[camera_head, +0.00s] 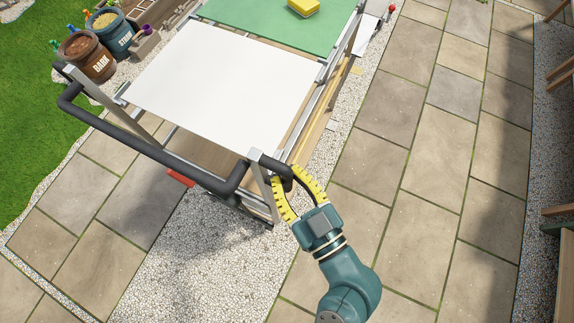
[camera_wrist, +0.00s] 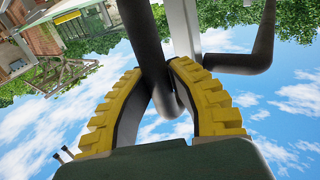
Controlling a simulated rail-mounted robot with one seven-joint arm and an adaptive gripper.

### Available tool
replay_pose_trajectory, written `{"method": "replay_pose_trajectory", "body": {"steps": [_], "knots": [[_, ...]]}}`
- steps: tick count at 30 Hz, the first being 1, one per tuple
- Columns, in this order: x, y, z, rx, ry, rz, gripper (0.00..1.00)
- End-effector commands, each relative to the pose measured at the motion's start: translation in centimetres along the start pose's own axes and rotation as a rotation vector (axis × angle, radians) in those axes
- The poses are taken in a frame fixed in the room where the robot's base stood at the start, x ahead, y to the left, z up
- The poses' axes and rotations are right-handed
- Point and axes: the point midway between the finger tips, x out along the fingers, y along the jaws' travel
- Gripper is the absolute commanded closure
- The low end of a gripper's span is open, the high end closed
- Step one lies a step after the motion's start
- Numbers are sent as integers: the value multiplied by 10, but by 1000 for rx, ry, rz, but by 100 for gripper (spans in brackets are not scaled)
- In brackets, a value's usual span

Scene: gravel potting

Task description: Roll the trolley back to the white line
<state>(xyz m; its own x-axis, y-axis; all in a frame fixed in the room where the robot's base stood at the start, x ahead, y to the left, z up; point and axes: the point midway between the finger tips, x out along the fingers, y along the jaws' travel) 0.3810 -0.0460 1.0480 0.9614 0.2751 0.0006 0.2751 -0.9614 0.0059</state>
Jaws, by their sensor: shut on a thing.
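The trolley has a white top panel (camera_head: 220,82) and a green panel behind it. Its black push handle (camera_head: 160,155) runs along the near side. My gripper (camera_head: 289,176) is at the right end of this handle, with its yellow ridged fingers closed around the black bar. In the wrist view the black bar (camera_wrist: 152,50) passes between the two fingers (camera_wrist: 165,75). The trolley stands on a gravel strip (camera_head: 225,255). No white line on the ground can be clearly made out.
A yellow sponge-like block (camera_head: 304,7) lies on the green panel (camera_head: 265,20). A brown BARK bucket (camera_head: 88,57) and a blue bucket (camera_head: 116,38) stand at the upper left. A small red object (camera_head: 180,178) shows under the handle. Paving (camera_head: 410,200) to the right is clear.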

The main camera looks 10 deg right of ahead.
Motion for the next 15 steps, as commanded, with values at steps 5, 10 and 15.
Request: {"method": "replay_pose_trajectory", "body": {"steps": [5, 10, 15], "knots": [[0, 0, -1, -1, 2, 0, 100], [0, 0, -1, -1, 1, 0, 58], [0, 0, 0, -1, 1, 0, 50]]}}
